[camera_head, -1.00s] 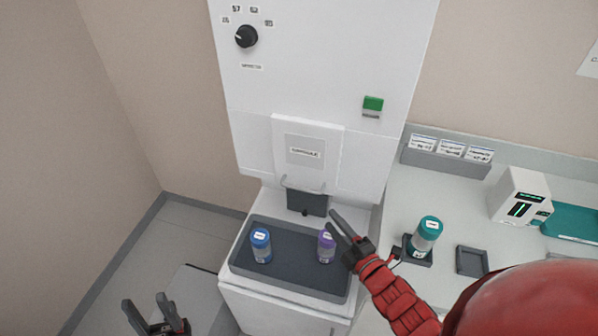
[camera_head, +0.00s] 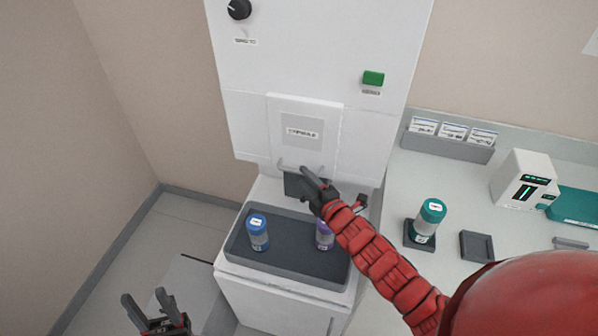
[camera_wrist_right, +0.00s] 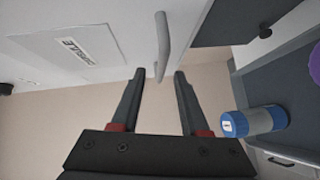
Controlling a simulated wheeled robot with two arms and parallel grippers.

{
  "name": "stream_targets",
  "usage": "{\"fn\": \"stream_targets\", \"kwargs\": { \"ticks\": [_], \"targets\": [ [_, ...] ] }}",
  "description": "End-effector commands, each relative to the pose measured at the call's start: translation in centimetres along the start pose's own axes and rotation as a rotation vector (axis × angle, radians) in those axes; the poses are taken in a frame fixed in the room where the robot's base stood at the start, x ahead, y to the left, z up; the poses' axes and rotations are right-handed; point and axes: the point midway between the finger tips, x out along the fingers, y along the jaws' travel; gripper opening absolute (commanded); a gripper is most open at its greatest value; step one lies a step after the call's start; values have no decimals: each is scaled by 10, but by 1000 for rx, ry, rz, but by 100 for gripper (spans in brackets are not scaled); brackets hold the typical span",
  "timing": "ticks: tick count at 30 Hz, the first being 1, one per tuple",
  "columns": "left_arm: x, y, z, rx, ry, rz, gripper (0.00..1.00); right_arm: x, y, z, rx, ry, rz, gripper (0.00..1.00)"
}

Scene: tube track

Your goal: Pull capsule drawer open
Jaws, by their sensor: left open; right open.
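The capsule drawer (camera_head: 303,130) is a white labelled front panel on the tall white machine, and it looks closed. Its grey bar handle (camera_head: 300,170) runs along the lower edge. My right gripper (camera_head: 312,178) is at the handle's right part in the head view. In the right wrist view the handle (camera_wrist_right: 162,47) lies just ahead of the open fingertips (camera_wrist_right: 159,74), with no contact seen. My left gripper (camera_head: 145,298) is open and empty at the lower left, away from the machine.
A dark tray (camera_head: 285,262) below the drawer holds a blue-capped jar (camera_head: 258,232) and a purple-capped jar (camera_head: 323,236), partly hidden by my right arm. A teal-capped jar (camera_head: 430,218) stands on the right counter. A green button (camera_head: 373,78) and black knob (camera_head: 239,9) are above.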

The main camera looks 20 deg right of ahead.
Motion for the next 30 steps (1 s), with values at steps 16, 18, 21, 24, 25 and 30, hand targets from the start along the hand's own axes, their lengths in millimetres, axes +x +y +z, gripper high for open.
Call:
{"fn": "stream_targets", "kwargs": {
  "ticks": [16,18,21,24,25,30],
  "targets": [
    [9,0,-1,0,0,0,50,41,-1,0,0,0,-3,45],
    [9,0,-2,0,0,0,50,41,-2,0,0,-1,-3,45],
    [9,0,-1,0,0,0,50,41,-1,0,0,0,-3,43],
    [9,0,-2,0,0,0,50,41,-1,0,0,0,-3,25],
    [9,0,-2,0,0,0,50,41,-2,0,0,-1,-3,20],
    [9,0,-1,0,0,0,50,41,-1,0,0,-1,-3,0]
  ]
}}
